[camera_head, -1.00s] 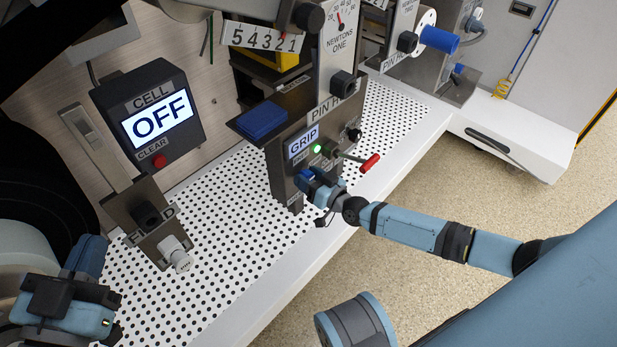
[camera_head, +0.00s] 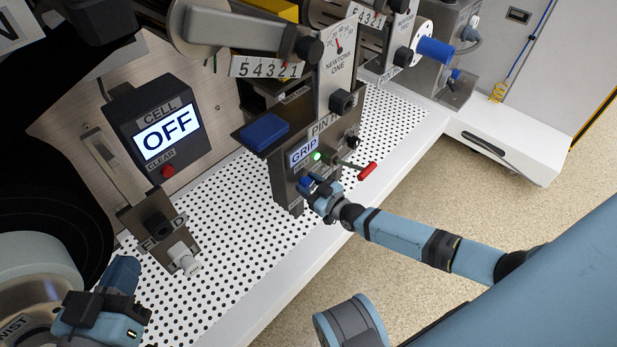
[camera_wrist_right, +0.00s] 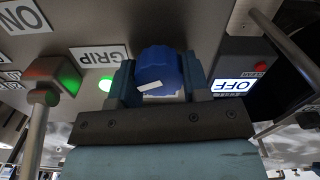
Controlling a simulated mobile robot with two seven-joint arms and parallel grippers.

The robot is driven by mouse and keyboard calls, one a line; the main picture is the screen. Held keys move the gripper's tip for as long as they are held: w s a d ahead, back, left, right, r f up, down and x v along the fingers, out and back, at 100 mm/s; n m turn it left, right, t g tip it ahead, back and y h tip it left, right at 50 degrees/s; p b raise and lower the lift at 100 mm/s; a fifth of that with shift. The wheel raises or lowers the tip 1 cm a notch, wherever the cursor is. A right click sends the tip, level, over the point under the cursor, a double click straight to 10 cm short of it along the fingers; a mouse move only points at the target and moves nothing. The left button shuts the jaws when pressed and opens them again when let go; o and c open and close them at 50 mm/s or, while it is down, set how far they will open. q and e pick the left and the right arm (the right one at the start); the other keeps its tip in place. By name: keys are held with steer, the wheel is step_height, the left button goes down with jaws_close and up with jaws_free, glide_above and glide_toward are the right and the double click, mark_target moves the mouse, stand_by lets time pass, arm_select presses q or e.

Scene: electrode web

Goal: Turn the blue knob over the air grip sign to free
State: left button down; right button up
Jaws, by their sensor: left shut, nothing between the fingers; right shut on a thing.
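The blue knob (camera_wrist_right: 158,70) sits on the grey panel of the GRIP station, with a short white mark on its face. In the right wrist view my right gripper (camera_wrist_right: 152,85) has one finger on each side of the knob and is shut on it. In the head view my right gripper (camera_head: 311,186) is at the panel's lower front, below the GRIP sign (camera_head: 303,152). A lit green lamp (camera_head: 317,156) is beside the sign. The sign also shows upside down in the wrist view (camera_wrist_right: 100,56). My left gripper (camera_head: 120,285) is at the lower left, shut and empty.
A red-handled lever (camera_head: 367,171) sticks out right of the knob. A blue pad (camera_head: 264,131) lies left of the panel. The CELL display (camera_head: 166,139) reads OFF, above a red CLEAR button (camera_head: 167,171). The perforated white bench (camera_head: 225,245) is clear between the stations.

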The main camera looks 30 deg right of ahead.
steer(key=shift+a+r+n+p, duration=0.1)
steer(key=shift+r+n+p, duration=0.1)
steer(key=shift+n+p, duration=0.65)
steer(key=n+p, duration=0.1)
steer(key=n, duration=0.2)
steer(key=shift+f, duration=0.1)
steer(key=n+p, duration=0.1)
steer(key=n, duration=0.1)
steer(key=shift+f+n, duration=0.1)
steer(key=shift+n, duration=0.25)
steer(key=n+p, duration=0.1)
steer(key=n, duration=0.1)
steer(key=shift+a+f+n, duration=0.1)
steer(key=shift+n, duration=0.2)
arm_select(q)
steer(key=shift+s+r+n+t, duration=0.15)
steer(key=shift+r+n+t, duration=0.15)
steer(key=shift+r, duration=0.6)
steer(key=shift+s+r+n+t, duration=0.15)
steer(key=shift+r+n+t, duration=0.15)
steer(key=shift+r, duration=0.65)
steer(key=shift+s+r+n+t, duration=0.2)
steer(key=shift+r+t, duration=0.2)
steer(key=shift+r, duration=0.5)
arm_select(e)
steer(key=shift+s+f+n, duration=0.1)
steer(key=shift+n, duration=1.4)
steer(key=o, duration=0.9)
